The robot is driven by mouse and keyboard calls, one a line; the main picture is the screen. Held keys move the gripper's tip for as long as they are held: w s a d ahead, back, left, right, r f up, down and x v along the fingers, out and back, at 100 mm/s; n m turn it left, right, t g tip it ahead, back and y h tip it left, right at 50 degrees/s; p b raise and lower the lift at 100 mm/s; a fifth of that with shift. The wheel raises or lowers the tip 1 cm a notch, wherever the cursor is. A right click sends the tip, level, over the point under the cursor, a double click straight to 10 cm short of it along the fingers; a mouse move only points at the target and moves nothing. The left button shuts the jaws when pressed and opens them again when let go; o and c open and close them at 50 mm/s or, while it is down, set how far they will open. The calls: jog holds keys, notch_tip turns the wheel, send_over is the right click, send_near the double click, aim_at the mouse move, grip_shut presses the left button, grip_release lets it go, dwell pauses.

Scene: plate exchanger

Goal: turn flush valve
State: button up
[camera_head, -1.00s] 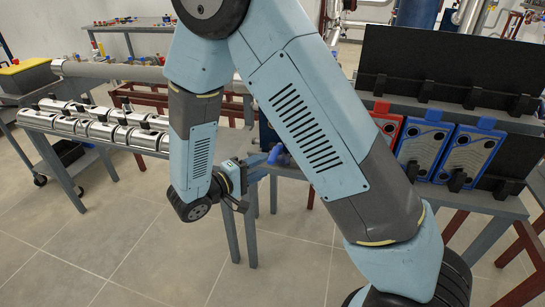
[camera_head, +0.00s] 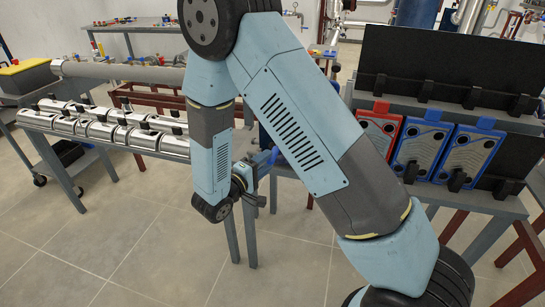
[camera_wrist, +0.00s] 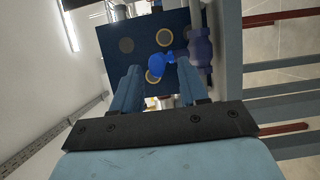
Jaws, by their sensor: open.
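In the wrist view a blue valve handle (camera_wrist: 164,64) stands out in front of a dark blue plate (camera_wrist: 125,28) with brass-coloured rings. A purple-blue valve body (camera_wrist: 201,46) sits to its right. My gripper (camera_wrist: 161,72) is open, one finger on each side of the handle in the picture. I cannot tell how far the handle lies beyond the fingertips, and I see no contact. In the head view my gripper (camera_head: 262,160) points away at the end of the arm, beside the grey table. My arm hides most of the valve there.
Red and blue plates (camera_head: 421,145) stand in a rack (camera_head: 480,112) on the right. Shiny metal cylinders (camera_head: 125,133) lie on a bench at the left. Grey rails (camera_wrist: 230,60) run along the right of the wrist view. The tiled floor in front is clear.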

aim_at(273, 157)
jog(key=shift+x, duration=2.1)
jog(key=shift+c, duration=0.4)
grip_shut()
